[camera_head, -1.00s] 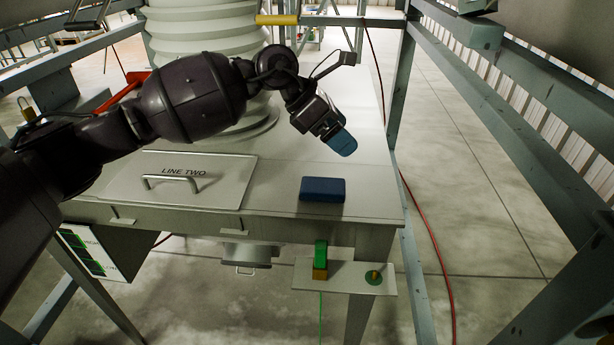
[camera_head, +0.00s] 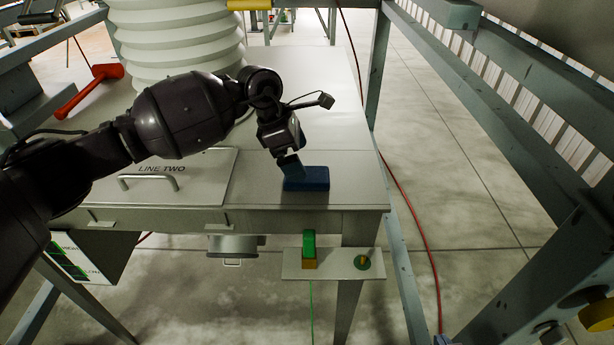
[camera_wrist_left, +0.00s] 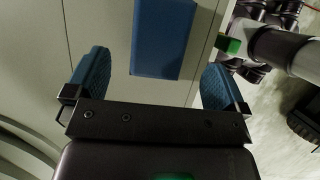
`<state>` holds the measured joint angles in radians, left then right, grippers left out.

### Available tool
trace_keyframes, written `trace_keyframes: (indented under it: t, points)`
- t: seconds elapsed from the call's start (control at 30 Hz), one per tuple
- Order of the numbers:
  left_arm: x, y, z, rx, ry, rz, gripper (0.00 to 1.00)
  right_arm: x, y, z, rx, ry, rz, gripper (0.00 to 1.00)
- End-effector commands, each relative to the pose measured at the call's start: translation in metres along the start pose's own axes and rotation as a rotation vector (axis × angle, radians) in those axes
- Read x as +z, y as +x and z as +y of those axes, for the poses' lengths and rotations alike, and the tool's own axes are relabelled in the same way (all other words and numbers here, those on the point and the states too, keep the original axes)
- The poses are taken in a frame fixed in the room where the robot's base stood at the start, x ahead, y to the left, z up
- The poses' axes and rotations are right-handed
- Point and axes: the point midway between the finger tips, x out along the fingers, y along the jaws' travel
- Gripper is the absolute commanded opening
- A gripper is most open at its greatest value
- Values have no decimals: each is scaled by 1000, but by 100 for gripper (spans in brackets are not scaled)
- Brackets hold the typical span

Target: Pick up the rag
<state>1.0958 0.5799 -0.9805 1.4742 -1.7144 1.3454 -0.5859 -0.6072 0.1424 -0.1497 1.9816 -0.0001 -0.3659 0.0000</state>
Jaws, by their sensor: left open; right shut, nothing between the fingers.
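The rag (camera_head: 312,179) is a flat blue folded block on the pale table top near its front right corner. My left gripper (camera_head: 290,166) comes in from the left and is over the rag's left end in the head view. In the left wrist view my left gripper (camera_wrist_left: 156,68) is open, with blue padded fingers set wide apart. The rag (camera_wrist_left: 163,38) appears between and beyond the fingertips, with clear space on both sides. I cannot tell whether a finger touches it. I cannot make out my right gripper in either view.
The hatch marked LINE TWO (camera_head: 170,178), with a raised handle, lies left of the rag. A white ribbed bag (camera_head: 180,40) stands behind. A green handle (camera_head: 309,245) sits on a small shelf below the table edge. Grey frame posts stand at the right.

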Motion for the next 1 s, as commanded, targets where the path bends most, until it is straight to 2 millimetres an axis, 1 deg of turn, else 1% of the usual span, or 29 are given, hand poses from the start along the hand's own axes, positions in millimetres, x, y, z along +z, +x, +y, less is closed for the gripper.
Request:
trace_keyframes:
  t: [0.13,0.27,0.33,0.43,0.7,1.0]
  points:
    - [0,11,-1,-3,-1,1,100,-9,0,-2,-2,7,9,0]
    - [1,28,-2,-4,-1,0,100,-15,-4,-2,-2,7,11,0]
    - [2,38,-1,-3,-1,0,100,-15,-5,-2,-2,6,9,0]
    - [1,48,-1,-1,-2,-1,100,-14,-6,-1,-2,5,4,0]
    - [0,50,0,0,0,0,100,-4,-10,1,1,3,-14,0]
    - [0,51,0,1,0,0,100,-3,-8,1,1,1,-11,0]
